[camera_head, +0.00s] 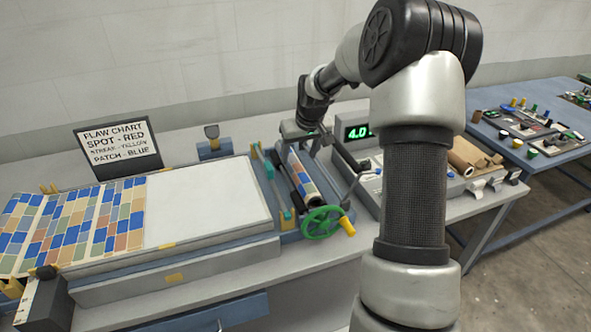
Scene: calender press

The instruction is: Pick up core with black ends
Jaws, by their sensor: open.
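Brown cardboard-coloured cores (467,158) lie in the tray at the right end of the bench, partly hidden behind my arm. A dark spot shows at the right end of one, but I cannot tell clearly which core has black ends. My gripper (312,146) is open, over the press rollers in the middle of the bench, well to the left of the cores. Its fingers are small and partly lost against the press. I see nothing held in it.
The press has a roller with a patterned sheet (304,172) and a green handwheel (322,222). A flaw chart (118,146), white board (205,203) and patterned sheet (75,228) are left. A blue table (563,149) stands right.

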